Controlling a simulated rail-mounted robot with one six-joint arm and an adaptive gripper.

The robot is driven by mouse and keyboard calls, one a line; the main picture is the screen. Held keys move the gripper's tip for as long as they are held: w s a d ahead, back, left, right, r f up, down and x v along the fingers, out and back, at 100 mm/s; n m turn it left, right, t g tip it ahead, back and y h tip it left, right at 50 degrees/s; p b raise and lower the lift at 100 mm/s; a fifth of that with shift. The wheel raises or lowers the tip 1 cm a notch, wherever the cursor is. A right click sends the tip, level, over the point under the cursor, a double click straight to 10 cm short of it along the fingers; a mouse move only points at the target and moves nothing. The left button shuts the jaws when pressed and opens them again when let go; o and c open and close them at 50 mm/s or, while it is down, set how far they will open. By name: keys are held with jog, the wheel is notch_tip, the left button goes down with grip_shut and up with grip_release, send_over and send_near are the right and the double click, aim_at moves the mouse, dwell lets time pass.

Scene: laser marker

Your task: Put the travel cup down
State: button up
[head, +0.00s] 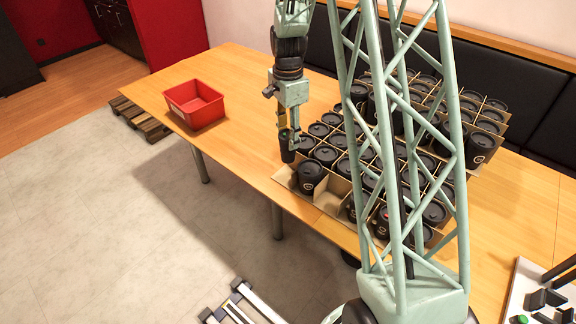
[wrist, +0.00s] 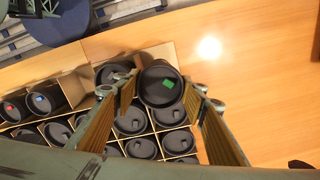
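A dark travel cup (wrist: 162,86) with a green mark on its lid sits between the two fingers of my gripper (wrist: 160,100) in the wrist view. In the head view my gripper (head: 289,136) is shut on this cup (head: 288,152), upright at the left corner of the front cardboard tray (head: 283,178). I cannot tell from these views how far its base is above the tray or table. Several similar black cups stand in the tray's compartments, one (head: 311,177) close to the held cup. Empty compartments (head: 333,194) show near the tray's front edge.
A second tray of black cups (head: 487,125) stands behind at the right. An empty-looking red bin (head: 195,104) stands at the table's left. The wooden table (head: 245,130) is clear between bin and tray. A black padded bench back (head: 505,95) runs behind.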

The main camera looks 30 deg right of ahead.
aim_at(288, 155)
jog(key=shift+f+b, duration=0.3)
jog(key=shift+f, duration=2.5)
jog(key=shift+f, duration=1.9)
jog(key=shift+f+b, duration=0.1)
jog(key=shift+b, duration=0.25)
jog(key=shift+o, duration=1.7)
